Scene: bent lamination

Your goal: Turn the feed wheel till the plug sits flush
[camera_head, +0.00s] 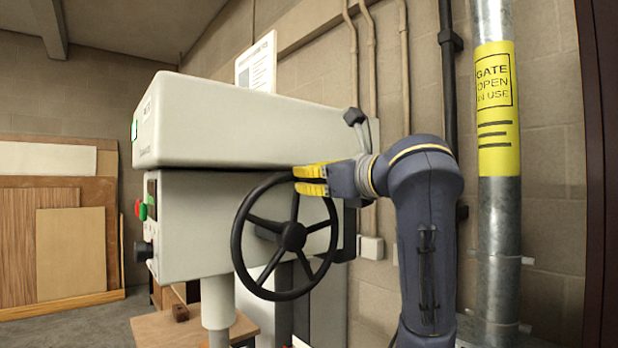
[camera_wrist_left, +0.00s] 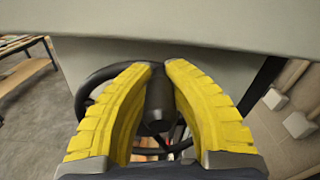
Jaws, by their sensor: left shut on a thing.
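The feed wheel (camera_head: 292,236) is a black spoked handwheel on the right side of a pale grey machine (camera_head: 215,125). My left gripper (camera_head: 297,180) has yellow ribbed fingers and is shut on the top of the wheel's rim. In the left wrist view the two fingers (camera_wrist_left: 160,64) lean together, with the dark wheel hub (camera_wrist_left: 158,108) between and beyond them. The fingers hide part of the rim. I cannot make out the plug in either view. My right gripper is in neither view.
A small wooden table (camera_head: 165,330) with a dark brown block stands below the machine head beside its pale column (camera_head: 217,300). Wood panels (camera_head: 70,250) lean at the left wall. A metal pipe (camera_head: 497,220) with a yellow sign stands at right. Grey floor lies open at left.

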